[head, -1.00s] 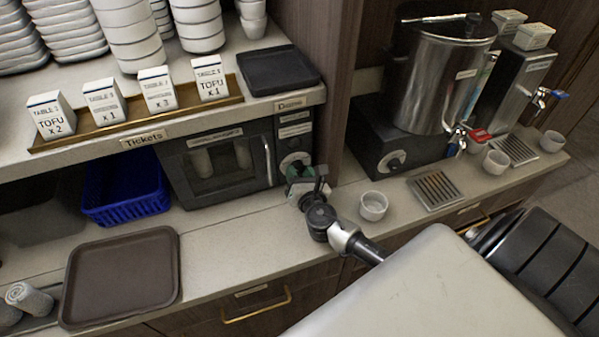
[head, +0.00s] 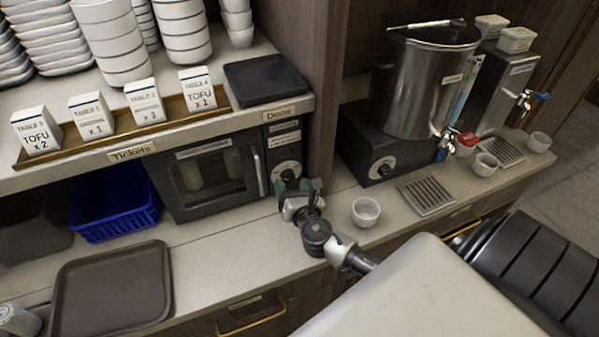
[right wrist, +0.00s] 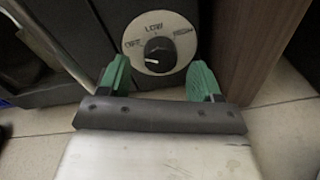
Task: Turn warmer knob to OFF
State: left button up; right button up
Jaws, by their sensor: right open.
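The warmer (head: 213,168) is a dark box with a glass door under the shelf, in the head view. Its knob (head: 288,172) sits on a pale round dial at its right end, partly hidden by my right gripper (head: 295,187). In the right wrist view the black knob (right wrist: 158,50) is on the dial (right wrist: 160,22), with OFF at left, LOW at top and a label at right. A white mark shows on the knob's lower left. My right gripper (right wrist: 159,66) is open, its green fingers either side of the knob's lower area, apparently empty. My left gripper is out of view.
A white cup (head: 366,212) stands on the counter just right of my right gripper. A wooden divider (head: 318,90) rises beside the warmer. A steel urn (head: 425,95) on a black base with another knob stands to the right. A brown tray (head: 112,285) lies at left.

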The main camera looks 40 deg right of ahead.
jog(key=b+v, duration=0.1)
jog(key=v, duration=0.7)
jog(key=shift+s+r+b, duration=0.1)
jog(key=shift+s+b, duration=0.2)
jog(key=shift+s, duration=0.15)
